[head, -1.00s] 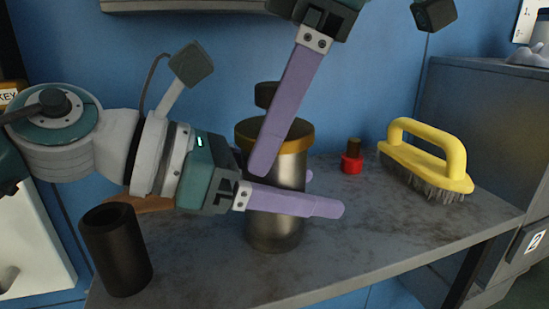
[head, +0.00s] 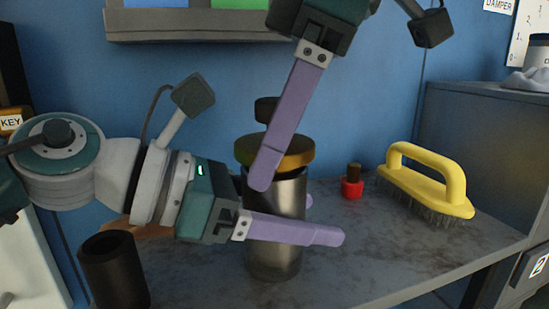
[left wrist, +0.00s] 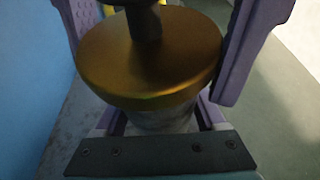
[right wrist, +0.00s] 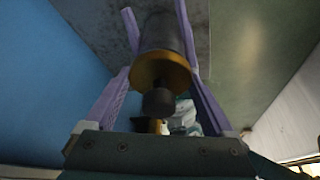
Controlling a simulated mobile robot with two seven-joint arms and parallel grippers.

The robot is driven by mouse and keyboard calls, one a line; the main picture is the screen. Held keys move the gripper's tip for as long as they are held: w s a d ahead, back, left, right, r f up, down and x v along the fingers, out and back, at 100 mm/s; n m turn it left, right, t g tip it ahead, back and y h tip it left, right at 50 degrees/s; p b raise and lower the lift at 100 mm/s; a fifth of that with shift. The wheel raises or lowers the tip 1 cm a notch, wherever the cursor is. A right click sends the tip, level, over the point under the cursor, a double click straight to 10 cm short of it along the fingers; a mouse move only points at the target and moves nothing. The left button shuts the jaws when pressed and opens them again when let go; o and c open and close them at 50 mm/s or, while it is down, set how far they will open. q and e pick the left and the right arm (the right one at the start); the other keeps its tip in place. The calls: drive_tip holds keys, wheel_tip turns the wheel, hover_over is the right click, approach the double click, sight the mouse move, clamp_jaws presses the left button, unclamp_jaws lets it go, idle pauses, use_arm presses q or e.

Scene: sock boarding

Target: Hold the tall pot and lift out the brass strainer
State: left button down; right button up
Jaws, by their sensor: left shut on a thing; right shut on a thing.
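The tall pot (head: 274,262) is a grey metal cylinder standing upright on the bench. My left gripper (head: 340,237) comes in level from the left and is shut around the pot's body. The brass strainer (head: 301,155) shows as a wide brass disc with a dark knob, just above the pot; its lower part is hidden. My right gripper (head: 262,185) reaches down from above and is shut on the strainer, with its fingers on either side of the disc (right wrist: 163,70) in the right wrist view. The disc (left wrist: 150,70) also fills the left wrist view.
A dark open cylinder (head: 113,270) stands at the bench's front left. A small red-based item (head: 352,188) and a yellow-handled brush (head: 428,180) lie to the right. A grey cabinet (head: 475,150) bounds the right side, and a blue wall stands behind.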

wheel_tip(320, 180, up, 9)
idle(0.3)
use_arm(q)
unclamp_jaws()
drive_tip(key=v, duration=1.1)
drive_tip(key=shift+a, duration=0.15)
drive_tip(key=shift+s+a+r, duration=0.2)
drive_tip(key=shift+a+r, duration=0.05)
drive_tip(key=shift+a, duration=0.1)
